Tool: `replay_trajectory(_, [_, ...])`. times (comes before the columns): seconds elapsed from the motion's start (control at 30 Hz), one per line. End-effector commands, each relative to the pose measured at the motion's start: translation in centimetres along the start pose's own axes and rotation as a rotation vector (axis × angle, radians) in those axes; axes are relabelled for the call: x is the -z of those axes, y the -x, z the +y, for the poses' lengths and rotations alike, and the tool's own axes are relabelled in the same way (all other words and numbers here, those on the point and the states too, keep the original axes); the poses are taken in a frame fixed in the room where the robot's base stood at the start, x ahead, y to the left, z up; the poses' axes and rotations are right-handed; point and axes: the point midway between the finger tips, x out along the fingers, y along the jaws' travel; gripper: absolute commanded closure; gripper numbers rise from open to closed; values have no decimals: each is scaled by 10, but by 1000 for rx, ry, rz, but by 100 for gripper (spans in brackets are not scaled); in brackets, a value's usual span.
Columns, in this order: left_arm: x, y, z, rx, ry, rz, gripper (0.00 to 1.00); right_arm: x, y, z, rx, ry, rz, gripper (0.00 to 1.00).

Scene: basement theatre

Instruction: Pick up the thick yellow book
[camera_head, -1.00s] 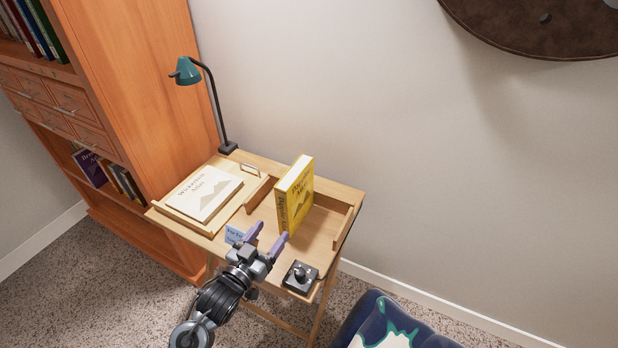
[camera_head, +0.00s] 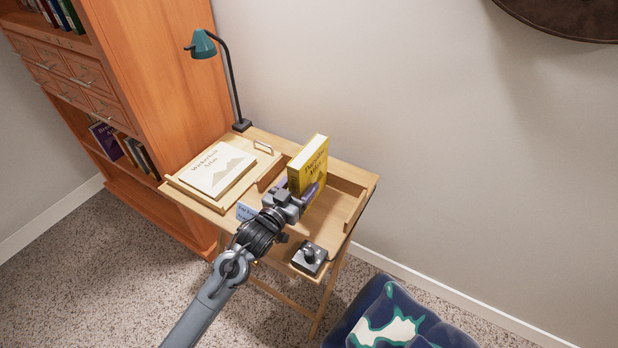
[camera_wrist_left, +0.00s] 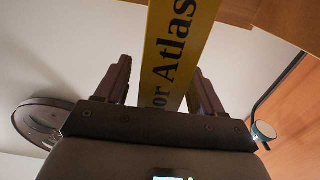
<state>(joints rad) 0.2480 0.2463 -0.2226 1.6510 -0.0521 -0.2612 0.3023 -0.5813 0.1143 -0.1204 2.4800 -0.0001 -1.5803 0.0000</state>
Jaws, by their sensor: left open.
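The thick yellow book (camera_head: 309,164) stands upright on the wooden desk. My left gripper (camera_head: 302,190) is open at the book's near edge. In the left wrist view the yellow spine (camera_wrist_left: 178,50), with dark lettering, lies between the two purple fingers of the left gripper (camera_wrist_left: 155,85). Gaps show between the spine and the fingers. The lower part of the book is hidden behind the gripper in the head view. My right gripper is not in view.
The desk (camera_head: 335,212) also bears a cream book (camera_head: 217,170) on a slanted stand, a teal lamp (camera_head: 203,45), a blue card (camera_head: 245,211) and a small dark joystick box (camera_head: 310,257). An orange bookcase (camera_head: 165,70) stands left. A blue patterned seat (camera_head: 395,320) is at the front right.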

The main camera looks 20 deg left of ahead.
Motion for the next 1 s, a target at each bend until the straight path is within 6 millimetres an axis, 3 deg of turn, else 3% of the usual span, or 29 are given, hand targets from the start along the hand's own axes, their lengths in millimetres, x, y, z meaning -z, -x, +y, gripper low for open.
replay_trajectory(0.17, [0,-15,1,-1,0,0,32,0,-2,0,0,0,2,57])
replay_trajectory(0.43, [0,-16,1,-1,0,0,32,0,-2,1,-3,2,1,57])
replay_trajectory(0.87, [0,-16,1,-1,0,0,98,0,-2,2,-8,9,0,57])
replay_trajectory(1.0, [0,-16,1,-1,0,0,100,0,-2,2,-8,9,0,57])
